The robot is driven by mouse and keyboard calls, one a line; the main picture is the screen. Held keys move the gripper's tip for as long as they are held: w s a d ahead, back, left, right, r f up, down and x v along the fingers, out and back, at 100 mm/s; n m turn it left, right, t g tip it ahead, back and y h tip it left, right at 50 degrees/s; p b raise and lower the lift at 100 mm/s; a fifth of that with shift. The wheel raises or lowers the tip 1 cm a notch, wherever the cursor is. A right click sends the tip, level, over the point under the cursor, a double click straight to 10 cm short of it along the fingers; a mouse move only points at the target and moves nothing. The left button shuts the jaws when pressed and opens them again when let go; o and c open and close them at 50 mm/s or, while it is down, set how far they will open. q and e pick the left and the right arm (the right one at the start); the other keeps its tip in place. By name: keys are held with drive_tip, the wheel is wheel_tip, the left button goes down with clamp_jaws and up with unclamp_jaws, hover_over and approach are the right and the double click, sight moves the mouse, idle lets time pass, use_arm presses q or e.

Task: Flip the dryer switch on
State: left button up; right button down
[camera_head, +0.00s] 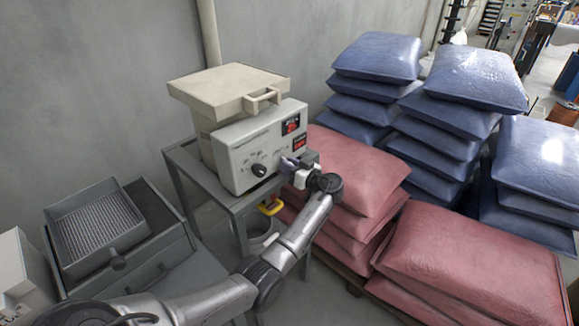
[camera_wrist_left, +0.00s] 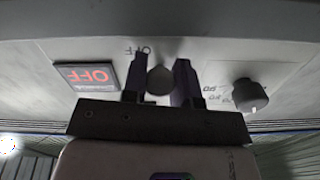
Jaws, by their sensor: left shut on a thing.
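The dryer (camera_head: 232,152) is a beige box with a hopper lid, standing on a grey metal stand. My left gripper (camera_head: 289,165) is at the right side of its front panel. In the left wrist view, which is upside down, the two dark fingers (camera_wrist_left: 160,85) are shut on the dryer switch (camera_wrist_left: 160,80), a rounded grey lever tip between them. An "OFF" label is printed beside the switch. A display (camera_wrist_left: 87,75) with red "OFF" letters is near it, and a black dial (camera_wrist_left: 250,95) is on the other side. My right gripper is not in view.
Stacked red sacks (camera_head: 350,170) stand close to the right of the dryer and my left arm. Blue sacks (camera_head: 378,57) are piled behind them. A grey drawer unit with a mesh tray (camera_head: 98,225) is at the left. The grey stand (camera_head: 183,160) is under the dryer.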

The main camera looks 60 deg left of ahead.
sight(286, 160)
use_arm(q)
drive_tip(key=shift+r, duration=0.1)
drive_tip(key=h+p, duration=0.1)
drive_tip(key=r+t+h, duration=0.1)
drive_tip(key=h, duration=0.1)
drive_tip(key=shift+d+r+p, duration=0.15)
drive_tip(key=shift+d+p, duration=0.1)
drive_tip(key=shift+p, duration=0.15)
wheel_tip(286, 160, up, 2)
drive_tip(key=h+p, duration=0.2)
drive_tip(key=p, duration=0.1)
drive_tip(key=t+h+p, duration=0.1)
drive_tip(key=h+p, duration=0.2)
drive_tip(key=p, duration=0.1)
drive_tip(key=shift+r+t+h, duration=0.15)
drive_tip(key=shift+t+h, duration=0.15)
drive_tip(key=shift+a+r+h+p, duration=0.1)
drive_tip(key=shift+a+h+p, duration=0.1)
drive_tip(key=shift+h+p, duration=0.8)
drive_tip(key=shift+p, duration=0.5)
drive_tip(key=o, duration=0.9)
